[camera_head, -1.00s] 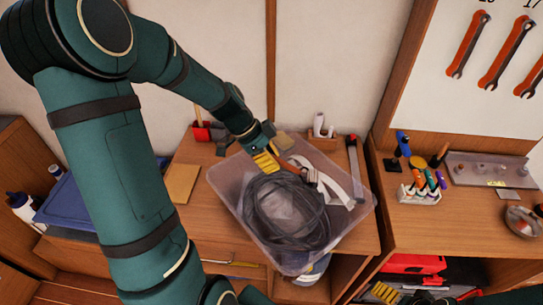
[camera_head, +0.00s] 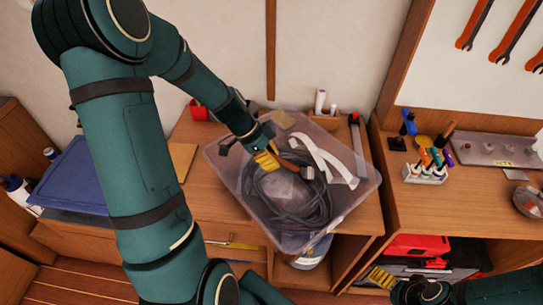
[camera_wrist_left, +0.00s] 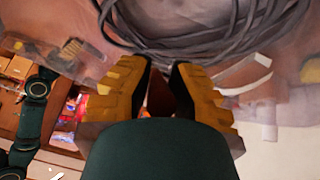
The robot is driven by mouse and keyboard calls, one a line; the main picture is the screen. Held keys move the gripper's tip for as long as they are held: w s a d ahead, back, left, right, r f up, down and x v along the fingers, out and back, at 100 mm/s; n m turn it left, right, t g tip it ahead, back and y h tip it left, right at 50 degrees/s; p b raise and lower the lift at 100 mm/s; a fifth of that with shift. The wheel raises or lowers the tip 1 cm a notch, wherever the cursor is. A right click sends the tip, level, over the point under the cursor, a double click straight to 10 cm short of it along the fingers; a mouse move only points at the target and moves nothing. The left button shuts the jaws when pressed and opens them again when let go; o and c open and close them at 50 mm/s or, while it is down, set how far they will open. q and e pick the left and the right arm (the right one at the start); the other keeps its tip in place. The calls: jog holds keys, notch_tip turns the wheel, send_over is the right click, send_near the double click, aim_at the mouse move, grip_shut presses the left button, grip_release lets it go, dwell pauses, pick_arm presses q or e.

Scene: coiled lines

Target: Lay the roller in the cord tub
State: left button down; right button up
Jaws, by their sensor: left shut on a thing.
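The cord tub (camera_head: 237,196) is a clear plastic bin on the wooden bench, with a dark coiled cord (camera_head: 284,217) inside. My left gripper (camera_head: 267,160) is over the back left part of the tub, inside its outline. It is shut on the roller, whose orange-brown handle (camera_head: 287,162) and small greyish end show beside the fingers. In the left wrist view a reddish-brown piece of the roller (camera_wrist_left: 160,93) shows between the yellow fingers, with the grey cord coils beyond. I cannot tell whether the roller touches the cord. My right gripper (camera_head: 381,277) is low at the right; its opening is unclear.
A white strap (camera_head: 326,160) lies in the tub's back right part. White cylinders (camera_head: 320,101) stand behind the tub. A blue tray (camera_head: 75,180) is at the left. A pen rack (camera_head: 426,172) and a grey holder (camera_head: 490,150) stand on the right bench.

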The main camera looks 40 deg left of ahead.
pick_arm(q)
jog(key=shift+f, duration=0.1)
jog(key=c, duration=1)
grip_release()
jog(key=shift+o, duration=0.2)
jog(key=v, duration=1.2)
